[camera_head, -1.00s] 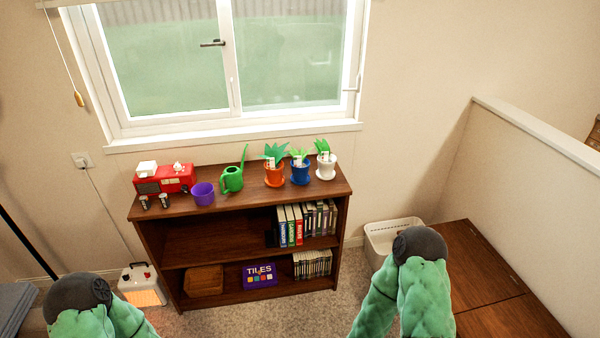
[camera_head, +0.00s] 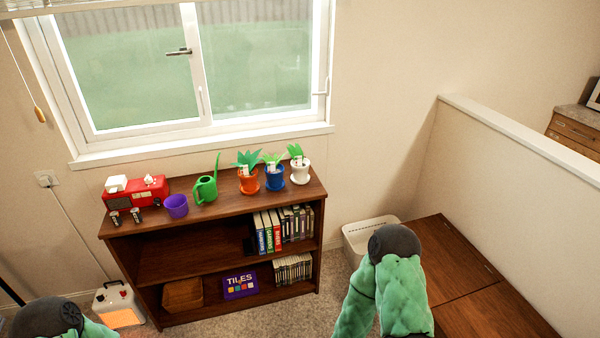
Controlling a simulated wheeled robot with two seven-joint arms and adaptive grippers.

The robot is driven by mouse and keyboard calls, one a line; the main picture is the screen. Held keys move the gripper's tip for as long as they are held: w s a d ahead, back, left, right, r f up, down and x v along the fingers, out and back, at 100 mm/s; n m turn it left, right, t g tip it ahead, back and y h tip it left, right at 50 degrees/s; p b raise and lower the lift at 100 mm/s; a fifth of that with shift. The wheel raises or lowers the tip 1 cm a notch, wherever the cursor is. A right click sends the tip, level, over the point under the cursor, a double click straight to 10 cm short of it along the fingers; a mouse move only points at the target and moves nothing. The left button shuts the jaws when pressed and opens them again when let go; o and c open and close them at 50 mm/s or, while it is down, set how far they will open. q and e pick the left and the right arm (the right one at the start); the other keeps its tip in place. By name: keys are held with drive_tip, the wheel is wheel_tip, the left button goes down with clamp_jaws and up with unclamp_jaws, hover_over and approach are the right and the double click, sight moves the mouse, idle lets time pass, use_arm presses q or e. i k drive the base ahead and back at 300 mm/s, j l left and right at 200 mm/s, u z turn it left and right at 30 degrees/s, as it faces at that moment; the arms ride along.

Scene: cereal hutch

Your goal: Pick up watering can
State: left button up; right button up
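A green watering can (camera_head: 205,189) with a tall upright spout stands on top of the brown wooden shelf unit (camera_head: 220,204), below the window. It sits between a purple pot (camera_head: 176,206) and an orange potted plant (camera_head: 248,180). In the head view only the green padded parts of my arms show, with dark rounded joints, the left one at the bottom left and the right one at the bottom right. Both are well apart from the watering can. Neither gripper shows.
A red box-like item (camera_head: 137,192) stands on the shelf's left end. Blue (camera_head: 275,179) and white (camera_head: 300,172) potted plants stand at its right. A white bin (camera_head: 352,238) and a low wooden chest (camera_head: 455,262) are to the right. Carpet lies in front.

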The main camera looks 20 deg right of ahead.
sight(205, 186)
drive_tip(key=i+j+z, duration=0.15)
drive_tip(key=i, duration=0.3)
drive_tip(key=i+j+z, duration=0.15)
drive_tip(key=i+j, duration=0.2)
drive_tip(key=i, duration=0.1)
